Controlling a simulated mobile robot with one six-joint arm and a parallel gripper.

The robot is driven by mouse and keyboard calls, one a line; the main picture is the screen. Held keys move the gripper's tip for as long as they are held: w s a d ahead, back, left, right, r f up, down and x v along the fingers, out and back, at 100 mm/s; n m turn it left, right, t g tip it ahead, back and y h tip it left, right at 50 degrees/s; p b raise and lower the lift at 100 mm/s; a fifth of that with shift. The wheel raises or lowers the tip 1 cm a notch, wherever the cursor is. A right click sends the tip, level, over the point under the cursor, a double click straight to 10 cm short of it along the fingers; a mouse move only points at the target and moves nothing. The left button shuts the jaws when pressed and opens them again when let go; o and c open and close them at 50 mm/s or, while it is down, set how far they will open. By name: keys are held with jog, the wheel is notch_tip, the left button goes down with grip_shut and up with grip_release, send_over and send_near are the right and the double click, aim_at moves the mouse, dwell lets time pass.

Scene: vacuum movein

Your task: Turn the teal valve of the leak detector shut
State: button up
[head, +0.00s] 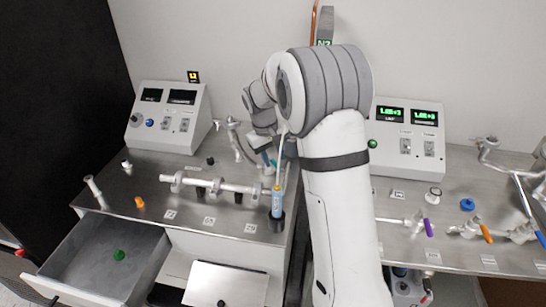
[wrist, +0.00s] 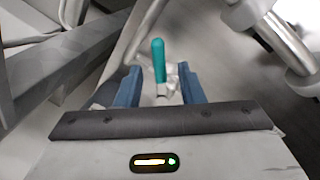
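The teal valve handle (wrist: 158,60) stands out clearly in the wrist view, pointing up the picture from a pale metal valve body (wrist: 170,88). My gripper (wrist: 158,74) is open, with one blue finger on each side of the valve. Gaps show between the fingers and the handle, so it is not gripped. In the head view a small patch of the teal handle (head: 265,158) shows beside my gripper, behind the bench's pipework. My arm hides much of that area, and the fingertips are hard to make out there.
A metal pipe (wrist: 290,45) runs close at the right in the wrist view. In the head view, a horizontal pipe manifold (head: 215,185) and a blue handheld tool (head: 277,200) in a black holder stand in front. An open drawer (head: 105,262) juts out at the lower left.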

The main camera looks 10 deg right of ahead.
jog(key=shift+d+f, duration=0.1)
jog(key=shift+f, duration=0.3)
jog(key=shift+c, duration=0.4)
grip_shut()
